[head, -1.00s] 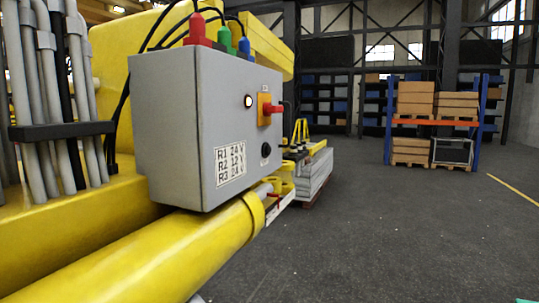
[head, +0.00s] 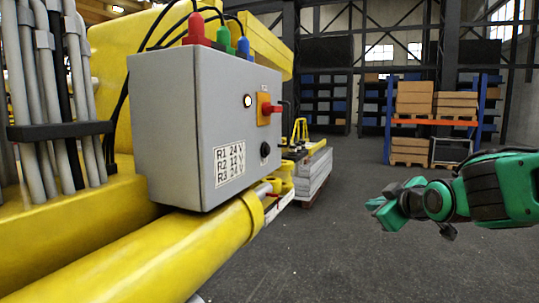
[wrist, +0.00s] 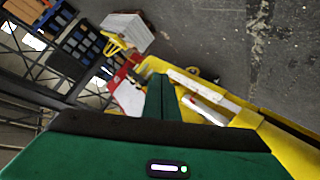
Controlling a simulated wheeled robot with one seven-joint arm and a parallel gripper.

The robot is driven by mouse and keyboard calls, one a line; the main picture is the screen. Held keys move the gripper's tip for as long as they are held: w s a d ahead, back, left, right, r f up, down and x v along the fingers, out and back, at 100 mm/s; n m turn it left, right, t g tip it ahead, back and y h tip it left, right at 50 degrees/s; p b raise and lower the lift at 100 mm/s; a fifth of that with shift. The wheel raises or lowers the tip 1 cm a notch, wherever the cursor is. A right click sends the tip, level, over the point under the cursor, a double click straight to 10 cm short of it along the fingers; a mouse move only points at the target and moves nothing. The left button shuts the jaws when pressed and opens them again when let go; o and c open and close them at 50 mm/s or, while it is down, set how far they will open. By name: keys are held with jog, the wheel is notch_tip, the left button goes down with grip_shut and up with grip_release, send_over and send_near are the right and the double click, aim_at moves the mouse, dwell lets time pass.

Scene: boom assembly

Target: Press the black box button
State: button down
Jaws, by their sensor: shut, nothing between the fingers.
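A grey control box (head: 200,130) is mounted on the yellow boom at the left of the head view. A black round button (head: 265,150) sits low on its right-hand face, below a red switch (head: 270,108) on an orange plate and a small lit lamp (head: 248,101). My gripper (head: 372,206) is at the right of the head view, well apart from the box, pointing left. It is shut and empty. In the wrist view the shut green fingers (wrist: 161,98) point toward yellow boom parts. I cannot make out the button there.
The yellow cylinder (head: 150,255) runs below the box. Red, green and blue connectors (head: 222,36) with cables stand on the box top. A shelf with brown boxes (head: 435,100) stands far back. The floor between box and gripper is clear.

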aim_at(266, 150)
jog(key=w+a+r+n+t+y, duration=0.1)
jog(key=a+r+n+t+y, duration=0.1)
jog(key=a+r, duration=0.4)
jog(key=w+a+r+n+t+y, duration=0.2)
jog(key=a+r, duration=0.4)
jog(key=a, duration=0.3)
jog(key=shift+w+a+n+y, duration=0.3)
jog(key=shift+n+y, duration=0.3)
jog(key=shift+n, duration=0.3)
jog(key=shift+r, duration=0.1)
jog(key=w+a, duration=0.3)
jog(key=a, duration=0.5)
jog(key=shift+a, duration=0.2)
dwell(0.7)
jog(key=shift+w+a, duration=0.1)
jog(key=shift+a, duration=0.2)
